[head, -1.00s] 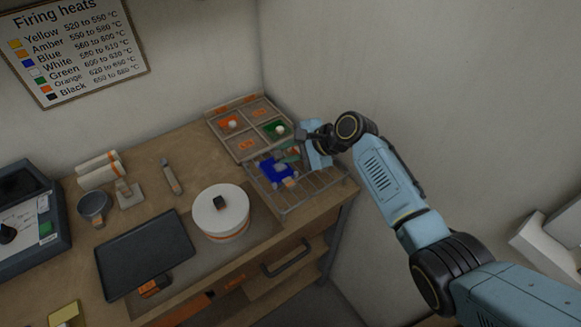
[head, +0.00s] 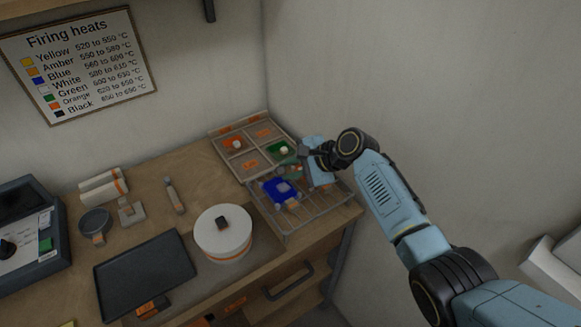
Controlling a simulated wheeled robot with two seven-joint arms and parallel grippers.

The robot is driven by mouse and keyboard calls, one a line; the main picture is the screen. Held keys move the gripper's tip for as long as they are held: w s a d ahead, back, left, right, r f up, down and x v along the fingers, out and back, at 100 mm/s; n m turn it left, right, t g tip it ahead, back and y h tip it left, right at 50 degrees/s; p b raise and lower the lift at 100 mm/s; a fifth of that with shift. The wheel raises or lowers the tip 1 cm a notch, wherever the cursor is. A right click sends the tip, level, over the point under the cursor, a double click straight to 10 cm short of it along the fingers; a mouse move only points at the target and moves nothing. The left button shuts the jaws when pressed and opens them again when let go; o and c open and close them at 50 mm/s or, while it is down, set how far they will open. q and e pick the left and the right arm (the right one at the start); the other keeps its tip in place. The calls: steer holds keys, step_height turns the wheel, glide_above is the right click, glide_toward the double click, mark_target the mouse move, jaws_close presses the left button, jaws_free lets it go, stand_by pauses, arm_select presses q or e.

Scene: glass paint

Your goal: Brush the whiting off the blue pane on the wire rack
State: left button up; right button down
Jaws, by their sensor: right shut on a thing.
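The blue pane (head: 270,187) lies on the wire rack (head: 318,210) at the right end of the bench. A pale patch of whiting (head: 284,187) shows on its middle, with blue around it. My right gripper (head: 306,161) is over the back right part of the rack, shut on a small greenish-grey thing (head: 291,168), which may be the brush. That thing is just behind the pane; I cannot tell whether it touches it. The fingertips are small and partly hidden. My left gripper is out of view.
A sectioned tray (head: 222,152) with orange and green pieces stands directly behind the rack. A white round lidded pot (head: 223,238) stands left of the rack, and a dark tray (head: 145,272) lies farther left. The wall is close on the right.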

steer(key=shift+f, duration=0.1)
steer(key=shift+f, duration=0.2)
steer(key=shift+f, duration=0.25)
stand_by(0.5)
